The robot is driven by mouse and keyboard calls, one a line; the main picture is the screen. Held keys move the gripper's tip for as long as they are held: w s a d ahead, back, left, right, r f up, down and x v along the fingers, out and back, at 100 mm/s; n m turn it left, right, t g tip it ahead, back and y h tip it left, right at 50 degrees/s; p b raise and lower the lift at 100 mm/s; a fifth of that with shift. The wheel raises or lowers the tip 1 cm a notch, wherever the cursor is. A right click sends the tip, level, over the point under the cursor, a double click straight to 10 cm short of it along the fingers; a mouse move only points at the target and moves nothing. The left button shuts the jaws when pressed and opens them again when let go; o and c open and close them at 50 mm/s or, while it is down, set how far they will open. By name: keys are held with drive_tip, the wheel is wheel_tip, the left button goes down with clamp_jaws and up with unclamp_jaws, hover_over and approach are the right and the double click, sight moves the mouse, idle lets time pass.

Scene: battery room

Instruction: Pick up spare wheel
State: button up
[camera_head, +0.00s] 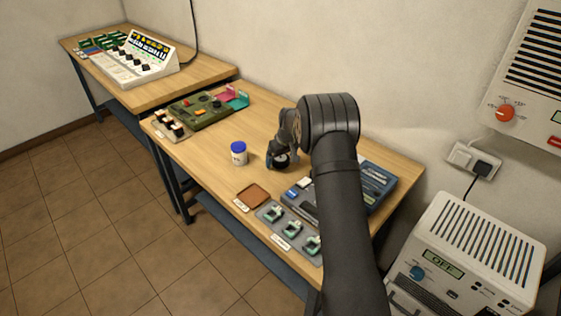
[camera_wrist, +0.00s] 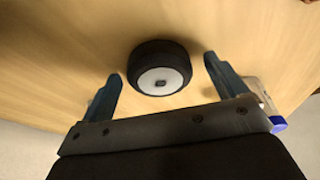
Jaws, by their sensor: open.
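The spare wheel (camera_wrist: 160,67) is a black tyre with a pale grey hub. It lies on the wooden table, and in the wrist view it sits between and just ahead of the fingertips, with gaps on both sides. My gripper (camera_wrist: 161,72) is open and empty, its two blue-grey fingers on either side of the wheel. In the head view the wheel (camera_head: 281,160) shows as a small dark round shape under my gripper, partly hidden by it.
A white jar with a blue lid (camera_head: 238,153) stands just left of my gripper. A brown tray (camera_head: 252,197), a grey holder with green parts (camera_head: 291,227) and a blue box (camera_head: 372,187) are nearer. A green board (camera_head: 201,110) lies farther back. Bare wood surrounds the wheel's far side.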

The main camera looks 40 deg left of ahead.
drive_tip(key=shift+f, duration=0.1)
drive_tip(key=c, duration=1.2)
